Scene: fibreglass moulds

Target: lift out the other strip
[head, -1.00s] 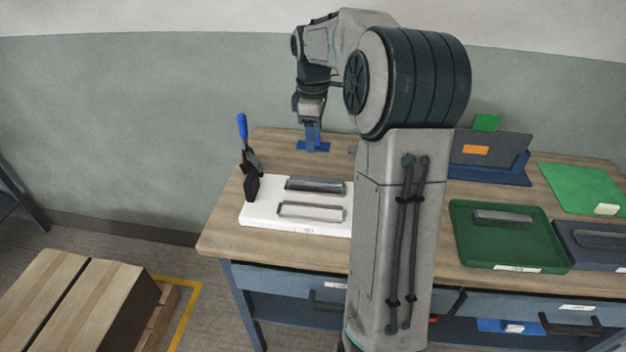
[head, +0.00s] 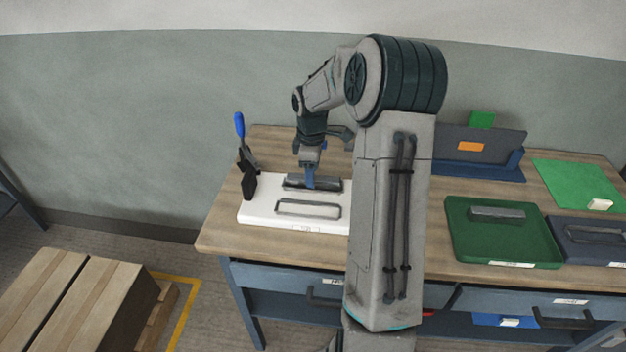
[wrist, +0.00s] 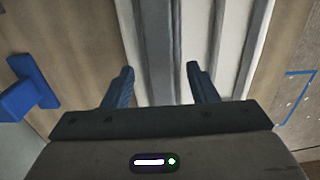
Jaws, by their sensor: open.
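The white mould (head: 262,212) lies on the left part of the bench. A grey strip (head: 330,185) sits in its far slot. The near slot (head: 308,209) shows a pale floor inside a grey rim and looks empty. My gripper (head: 310,186) is open and points down at the far strip, partly hiding it. In the wrist view my gripper (wrist: 161,72) has one finger on each side of the long grey strip (wrist: 163,40). Whether the fingers touch it or how far above it they are, I cannot tell. Another grey strip (head: 497,213) lies in the green tray (head: 460,245).
A clamp with a blue handle (head: 240,126) stands at the mould's left end. A dark tray (head: 577,246) is right of the green one. A dark panel in a blue stand (head: 490,168) and a green sheet (head: 578,182) lie behind. My arm hides the bench's middle.

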